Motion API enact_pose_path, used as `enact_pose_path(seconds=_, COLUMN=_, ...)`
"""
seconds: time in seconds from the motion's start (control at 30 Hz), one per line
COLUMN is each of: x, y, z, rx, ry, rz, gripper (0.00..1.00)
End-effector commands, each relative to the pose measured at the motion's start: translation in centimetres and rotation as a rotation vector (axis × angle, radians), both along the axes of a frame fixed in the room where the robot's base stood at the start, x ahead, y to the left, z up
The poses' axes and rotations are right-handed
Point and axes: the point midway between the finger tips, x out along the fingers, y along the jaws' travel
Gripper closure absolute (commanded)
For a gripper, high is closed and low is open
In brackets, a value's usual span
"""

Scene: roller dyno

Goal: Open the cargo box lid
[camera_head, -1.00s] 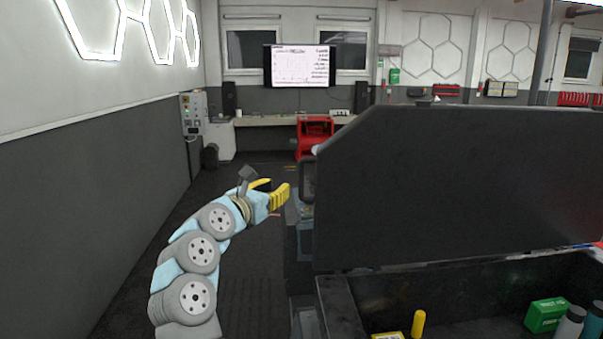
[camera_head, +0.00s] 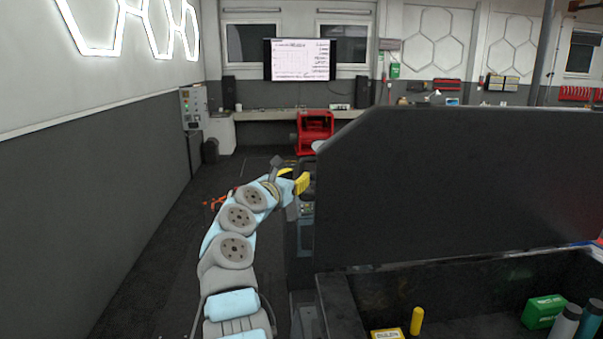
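A large dark panel (camera_head: 460,185), which looks like the cargo box lid, stands raised at the right. The open cargo box (camera_head: 343,306) lies below and in front of it, with its inside showing. My gripper (camera_head: 296,179) has two yellow fingers that look apart, with nothing visible held. It is just left of the panel's left edge, close to dark equipment there. I cannot tell whether it touches anything.
The box holds a yellow bottle (camera_head: 416,321), a yellow box (camera_head: 387,334), a green case (camera_head: 543,312) and bottles. A grey wall (camera_head: 110,180) runs along the left. Dark floor lies between. A red machine (camera_head: 315,134) stands at the back.

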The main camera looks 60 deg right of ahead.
Motion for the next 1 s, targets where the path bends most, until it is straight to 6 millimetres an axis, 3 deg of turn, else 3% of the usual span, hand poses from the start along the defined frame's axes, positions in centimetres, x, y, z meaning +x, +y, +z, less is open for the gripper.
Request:
enact_pose_path(seconds=0.4, x=0.0, y=-2.3, z=0.2, rx=0.001, ry=-0.002, rz=-0.005, gripper=0.72)
enact_pose_path(seconds=0.93, x=0.1, y=-2.9, z=-0.1, rx=0.001, ry=0.0, rz=-0.001, gripper=0.72)
enact_pose_path(seconds=0.97, x=0.1, y=-2.9, z=-0.1, rx=0.001, ry=0.0, rz=-0.001, gripper=0.74)
enact_pose_path(seconds=1.0, x=0.1, y=-2.9, z=-0.1, rx=0.001, ry=0.0, rz=-0.001, gripper=0.85)
